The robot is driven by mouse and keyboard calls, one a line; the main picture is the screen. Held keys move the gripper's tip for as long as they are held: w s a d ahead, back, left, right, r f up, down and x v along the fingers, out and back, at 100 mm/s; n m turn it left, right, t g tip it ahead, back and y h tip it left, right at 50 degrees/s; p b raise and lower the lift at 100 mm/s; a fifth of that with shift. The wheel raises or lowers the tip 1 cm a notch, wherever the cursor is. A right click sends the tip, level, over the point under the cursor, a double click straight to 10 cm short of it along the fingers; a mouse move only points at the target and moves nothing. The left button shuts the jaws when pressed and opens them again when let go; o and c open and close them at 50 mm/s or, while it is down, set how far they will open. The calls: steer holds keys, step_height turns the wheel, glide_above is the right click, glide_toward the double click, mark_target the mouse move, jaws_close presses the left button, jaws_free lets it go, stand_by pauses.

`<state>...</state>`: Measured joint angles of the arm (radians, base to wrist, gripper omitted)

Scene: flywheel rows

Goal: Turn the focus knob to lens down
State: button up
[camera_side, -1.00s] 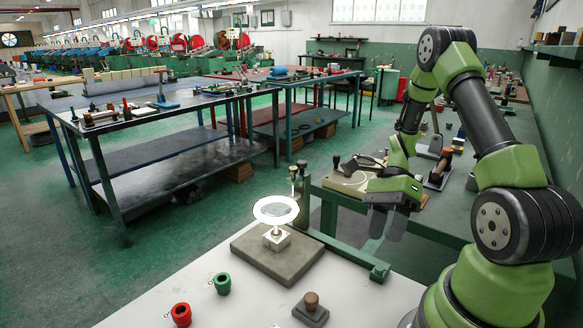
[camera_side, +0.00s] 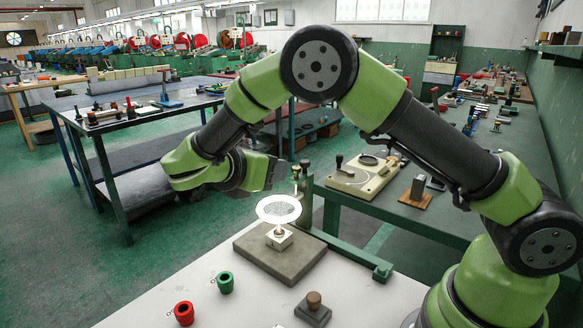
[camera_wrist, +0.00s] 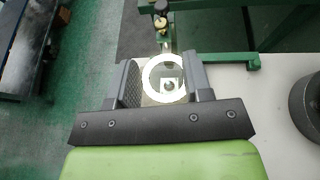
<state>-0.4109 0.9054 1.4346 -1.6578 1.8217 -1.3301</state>
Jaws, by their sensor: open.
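I cannot tell which knob is the focus knob. My gripper (camera_side: 264,172) is up and left of the lens in the side view. In the wrist view my gripper (camera_wrist: 163,82) is open and empty, its two grey fingers apart. The lens (camera_wrist: 167,77) shows between them, with the knobs (camera_wrist: 161,15) beyond.
A green-topped bench (camera_side: 440,221) with tools stands behind.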

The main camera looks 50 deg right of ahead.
mark_target(295, 168)
steer(key=x, duration=0.8)
steer(key=shift+d+f, duration=0.2)
steer(key=shift+d, duration=0.15)
jaws_close()
